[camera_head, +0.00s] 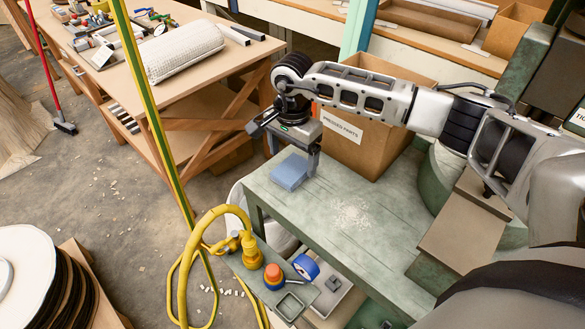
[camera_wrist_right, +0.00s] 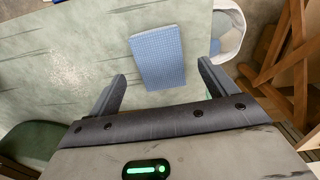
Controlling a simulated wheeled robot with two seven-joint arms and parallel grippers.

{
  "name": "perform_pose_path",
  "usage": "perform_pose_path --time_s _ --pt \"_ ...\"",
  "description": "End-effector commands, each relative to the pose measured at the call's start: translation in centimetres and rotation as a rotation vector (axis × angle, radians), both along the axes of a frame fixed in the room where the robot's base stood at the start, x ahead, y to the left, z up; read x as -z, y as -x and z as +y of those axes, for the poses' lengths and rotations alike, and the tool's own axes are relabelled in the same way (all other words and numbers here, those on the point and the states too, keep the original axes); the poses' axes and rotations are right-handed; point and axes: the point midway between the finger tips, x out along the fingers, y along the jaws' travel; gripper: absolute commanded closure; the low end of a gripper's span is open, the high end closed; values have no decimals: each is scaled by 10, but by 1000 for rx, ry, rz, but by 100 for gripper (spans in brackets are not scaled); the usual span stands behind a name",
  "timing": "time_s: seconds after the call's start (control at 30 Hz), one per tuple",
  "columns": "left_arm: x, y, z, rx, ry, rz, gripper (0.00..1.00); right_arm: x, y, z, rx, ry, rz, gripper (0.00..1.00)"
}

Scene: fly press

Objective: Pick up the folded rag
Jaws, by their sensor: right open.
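The folded rag (camera_head: 290,172) is a small light-blue pad lying flat near the far left corner of the green worktable (camera_head: 350,250). In the right wrist view the rag (camera_wrist_right: 158,57) shows a fine checked weave and lies ahead of and between the fingers, apart from both. My right gripper (camera_head: 312,160) is open and empty, just above and beside the rag in the head view. Its two fingers (camera_wrist_right: 163,85) are spread wide in the wrist view. My left gripper is not in either view.
A cardboard box labelled "PRESSED PARTS" (camera_head: 365,105) stands just behind the rag. Pale crumbs (camera_head: 352,214) lie on the worktable. A yellow hose (camera_head: 178,270) and a control panel with an orange button (camera_head: 273,275) sit at the front left. A wooden bench (camera_head: 130,75) stands beyond.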

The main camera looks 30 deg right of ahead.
Motion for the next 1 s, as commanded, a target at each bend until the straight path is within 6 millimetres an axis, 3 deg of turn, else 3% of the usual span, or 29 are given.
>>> perform_pose_path --time_s 0.2,0.47,0.63,0.67,1.0 --pt "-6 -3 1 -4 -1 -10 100 26 0 0 0 0 2 15" --pt "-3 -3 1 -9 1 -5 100 30 0 -1 0 0 1 15" --pt "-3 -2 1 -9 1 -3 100 29 0 -1 0 0 1 60" --pt "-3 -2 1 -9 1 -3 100 29 0 -1 0 0 1 64" --pt "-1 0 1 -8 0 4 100 27 -1 -1 0 0 0 64"
